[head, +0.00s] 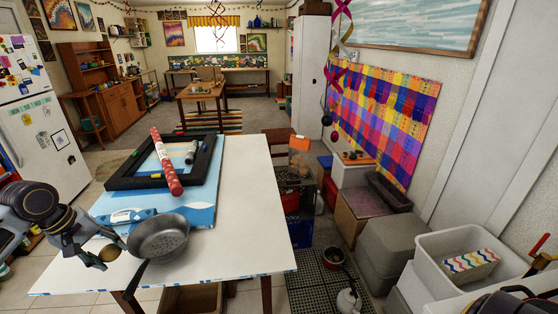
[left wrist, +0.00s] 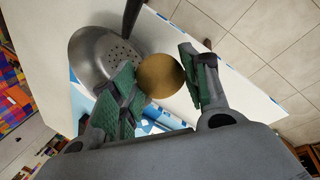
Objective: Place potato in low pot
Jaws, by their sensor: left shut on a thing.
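A brown, rounded potato (left wrist: 160,76) sits between the green-padded fingers of my left gripper (left wrist: 163,88) in the left wrist view. My left gripper (head: 106,257) is shut on it. In the head view the potato (head: 110,254) shows as a small brown patch at the fingers, at the table's left side. A grey metal pan with holes in its bottom (head: 160,238) lies on the table just right of the gripper; it also shows in the left wrist view (left wrist: 90,58). A small dark reddish pot (head: 333,258) stands low on a black grate right of the table. My right gripper is not seen.
The white table (head: 240,215) bears a black frame (head: 122,178) with a red roll (head: 166,160) across it. A white kettle (head: 349,301) stands near the low pot. Boxes and grey bins (head: 390,245) line the right wall. The table's right part is clear.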

